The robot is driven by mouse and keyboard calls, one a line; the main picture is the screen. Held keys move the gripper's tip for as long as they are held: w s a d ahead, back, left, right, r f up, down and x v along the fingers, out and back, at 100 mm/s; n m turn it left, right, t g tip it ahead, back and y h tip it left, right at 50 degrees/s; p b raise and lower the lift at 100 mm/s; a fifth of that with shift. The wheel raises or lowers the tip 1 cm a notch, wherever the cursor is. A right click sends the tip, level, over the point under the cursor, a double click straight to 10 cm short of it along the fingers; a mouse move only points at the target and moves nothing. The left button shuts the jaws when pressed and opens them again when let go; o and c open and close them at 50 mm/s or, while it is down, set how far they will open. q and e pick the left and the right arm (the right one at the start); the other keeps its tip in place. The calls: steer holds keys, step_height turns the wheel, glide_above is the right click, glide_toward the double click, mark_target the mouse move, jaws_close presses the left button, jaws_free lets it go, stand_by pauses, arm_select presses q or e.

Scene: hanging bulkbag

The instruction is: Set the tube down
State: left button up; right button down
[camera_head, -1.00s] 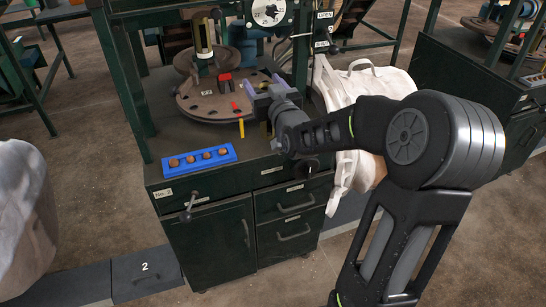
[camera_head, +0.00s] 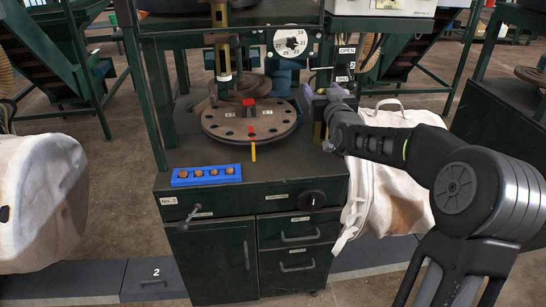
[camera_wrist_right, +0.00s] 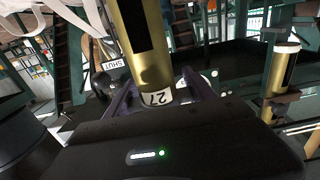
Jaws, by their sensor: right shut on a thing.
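My right gripper (camera_head: 320,97) is shut on a brass tube and holds it at the right of the round plate with holes (camera_head: 215,128). In the wrist view the tube (camera_wrist_right: 143,45) stands between the purple fingers (camera_wrist_right: 160,98), tilted in the picture, with a white end band marked 27. In the head view the tube is mostly hidden by the gripper and arm. I cannot tell whether its lower end touches anything. A second brass tube (camera_head: 222,58) stands upright at the machine's back; a brass tube also shows at the right of the wrist view (camera_wrist_right: 282,72). My left gripper is not in view.
A blue tray (camera_head: 206,176) with several brown round pieces lies on the bench's front left. A red block (camera_head: 249,104) and a yellow pointer (camera_head: 253,151) are at the plate. A white bulk bag (camera_head: 385,200) hangs right of the bench; another bag (camera_head: 38,195) is at left.

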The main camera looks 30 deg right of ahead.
step_height(320, 180, down, 6)
steer(key=shift+r, duration=0.15)
steer(key=shift+f, duration=1.85)
steer(key=shift+f+b, duration=0.2)
steer(key=shift+b, duration=0.2)
steer(key=shift+c, duration=1.6)
jaws_free()
steer(key=v, duration=1.2)
